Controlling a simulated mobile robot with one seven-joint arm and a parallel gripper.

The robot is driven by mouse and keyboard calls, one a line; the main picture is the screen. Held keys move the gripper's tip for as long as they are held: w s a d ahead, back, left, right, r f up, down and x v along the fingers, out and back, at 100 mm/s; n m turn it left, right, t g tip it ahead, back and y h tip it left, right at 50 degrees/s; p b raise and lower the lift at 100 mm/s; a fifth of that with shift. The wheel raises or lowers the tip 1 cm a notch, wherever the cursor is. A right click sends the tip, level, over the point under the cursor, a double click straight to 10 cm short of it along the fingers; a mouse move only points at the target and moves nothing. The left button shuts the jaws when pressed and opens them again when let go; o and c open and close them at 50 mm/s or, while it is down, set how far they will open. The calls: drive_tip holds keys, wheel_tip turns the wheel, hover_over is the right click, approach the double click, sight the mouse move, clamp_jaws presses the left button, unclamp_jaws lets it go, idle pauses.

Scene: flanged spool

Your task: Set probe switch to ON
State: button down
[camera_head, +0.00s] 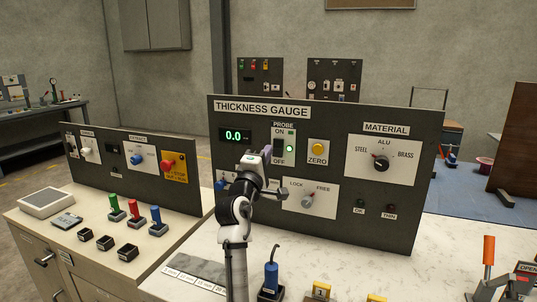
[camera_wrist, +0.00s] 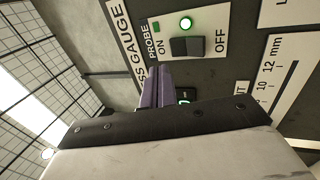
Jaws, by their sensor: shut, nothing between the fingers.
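The thickness gauge panel (camera_head: 228,170) stands upright on the bench. Its probe switch (camera_head: 278,147) sits on a white plate with ON above and OFF below. In the wrist view the switch is a dark rocker (camera_wrist: 186,46) between ON and OFF; which side is pressed in I cannot tell. A green lamp (camera_head: 289,149) beside it is lit. My gripper (camera_head: 266,153) is in front of the panel, just left of the plate's lower part. In the wrist view its purple fingers (camera_wrist: 156,88) are shut and empty, apart from the rocker.
The display (camera_head: 235,136) reads 0.0. A yellow zero button (camera_head: 318,147), a material knob (camera_head: 381,163) and a lock/free knob (camera_head: 308,200) are on the same panel. A second panel (camera_head: 115,160) stands left. A blue-handled tool (camera_head: 271,275) stands on the bench in front.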

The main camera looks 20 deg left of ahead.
drive_tip(key=s+b, duration=0.1)
drive_tip(key=s, duration=0.6)
drive_tip(key=shift+s+b, duration=0.2)
drive_tip(key=shift+b, duration=0.2)
drive_tip(key=shift+a+f, duration=0.1)
